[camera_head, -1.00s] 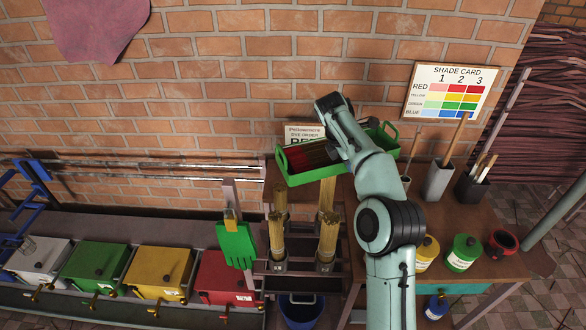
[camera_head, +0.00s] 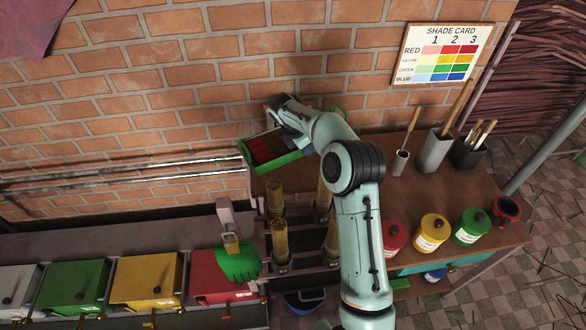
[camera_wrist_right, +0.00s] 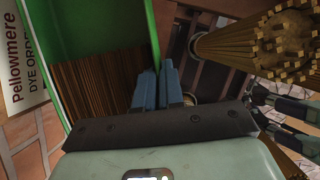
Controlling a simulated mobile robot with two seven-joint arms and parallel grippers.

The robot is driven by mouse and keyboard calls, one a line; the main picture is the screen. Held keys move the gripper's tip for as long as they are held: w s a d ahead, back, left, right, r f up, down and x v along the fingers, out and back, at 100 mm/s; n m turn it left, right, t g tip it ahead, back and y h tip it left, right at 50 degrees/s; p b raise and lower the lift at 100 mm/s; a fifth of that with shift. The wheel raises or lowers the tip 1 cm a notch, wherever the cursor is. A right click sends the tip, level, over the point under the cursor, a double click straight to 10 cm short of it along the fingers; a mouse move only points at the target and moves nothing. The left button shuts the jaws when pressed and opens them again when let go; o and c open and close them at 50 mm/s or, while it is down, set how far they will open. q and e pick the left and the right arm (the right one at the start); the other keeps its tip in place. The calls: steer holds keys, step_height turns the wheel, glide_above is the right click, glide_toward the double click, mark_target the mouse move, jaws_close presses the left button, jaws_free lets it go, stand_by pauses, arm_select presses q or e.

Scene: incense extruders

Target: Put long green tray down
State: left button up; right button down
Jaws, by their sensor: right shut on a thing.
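The long green tray (camera_head: 277,166) is at the back of the bench against the brick wall in the head view, tilted in the picture. Dark red and brownish sticks lie in it. My right gripper (camera_wrist_right: 163,86) is shut on the tray's side wall; in the wrist view its blue fingers straddle the green edge. My right wrist and arm cover the tray's middle and right part in the head view. Whether the tray's underside touches anything is hidden. My left gripper does not show.
Upright stick bundles (camera_head: 280,240) stand in a dark rack before the tray; one shows close in the wrist view (camera_wrist_right: 270,45). A green glove (camera_head: 238,262) hangs left of it. Tool holders (camera_head: 437,150) and jars (camera_head: 432,235) occupy the bench's right. Bare bench top lies between arm and holders.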

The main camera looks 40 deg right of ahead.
steer(key=f, duration=1.3)
steer(key=f+b, duration=0.1)
steer(key=f, duration=0.6)
steer(key=shift+w, duration=0.4)
steer(key=c, duration=1.3)
jaws_free()
steer(key=shift+f, duration=0.15)
steer(key=shift+o, duration=0.2)
steer(key=shift+s, duration=0.1)
